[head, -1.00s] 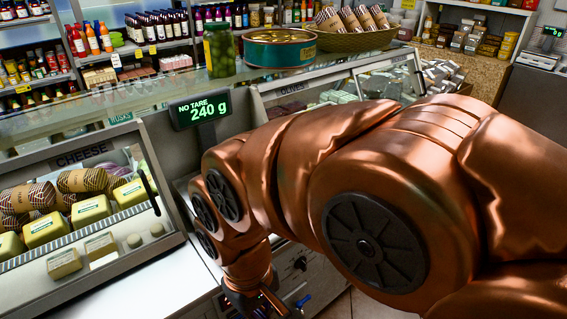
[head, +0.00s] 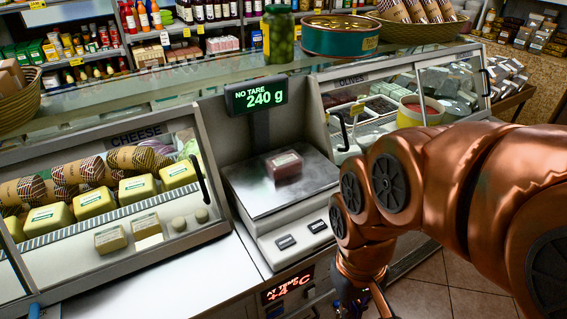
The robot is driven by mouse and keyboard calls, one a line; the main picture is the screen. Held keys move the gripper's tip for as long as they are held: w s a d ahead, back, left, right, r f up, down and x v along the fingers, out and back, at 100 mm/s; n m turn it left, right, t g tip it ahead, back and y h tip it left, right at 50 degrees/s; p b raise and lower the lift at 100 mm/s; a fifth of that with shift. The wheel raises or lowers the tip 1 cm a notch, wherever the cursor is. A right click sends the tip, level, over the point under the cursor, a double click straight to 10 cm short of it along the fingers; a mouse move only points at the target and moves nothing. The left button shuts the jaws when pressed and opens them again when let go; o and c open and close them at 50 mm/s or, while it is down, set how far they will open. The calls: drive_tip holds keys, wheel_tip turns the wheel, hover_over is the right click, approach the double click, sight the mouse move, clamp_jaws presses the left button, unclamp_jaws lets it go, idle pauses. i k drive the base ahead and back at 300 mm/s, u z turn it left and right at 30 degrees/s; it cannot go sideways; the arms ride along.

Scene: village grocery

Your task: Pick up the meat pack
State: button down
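A small dark red pack, which looks like the meat pack (head: 285,165), lies on the steel plate of the weighing scale (head: 262,198) in the head view. The scale's display (head: 257,96) behind it reads "NO TARE 240 g". My gripper (head: 362,308) is at the bottom edge of the picture, right of and below the scale, in front of the counter. It is apart from the pack. Its fingers are mostly cut off by the frame, so I cannot tell whether it is open or shut.
The cheese case (head: 95,200) stands left of the scale and the olives case (head: 390,110) right of it. A jar (head: 277,35) and a green tin (head: 340,35) stand on the glass shelf behind. The white counter (head: 170,285) at front left is clear.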

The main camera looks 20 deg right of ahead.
sight(284, 165)
drive_tip(key=u, duration=3.55)
drive_tip(key=k, duration=1.15)
drive_tip(key=z, duration=1.65)
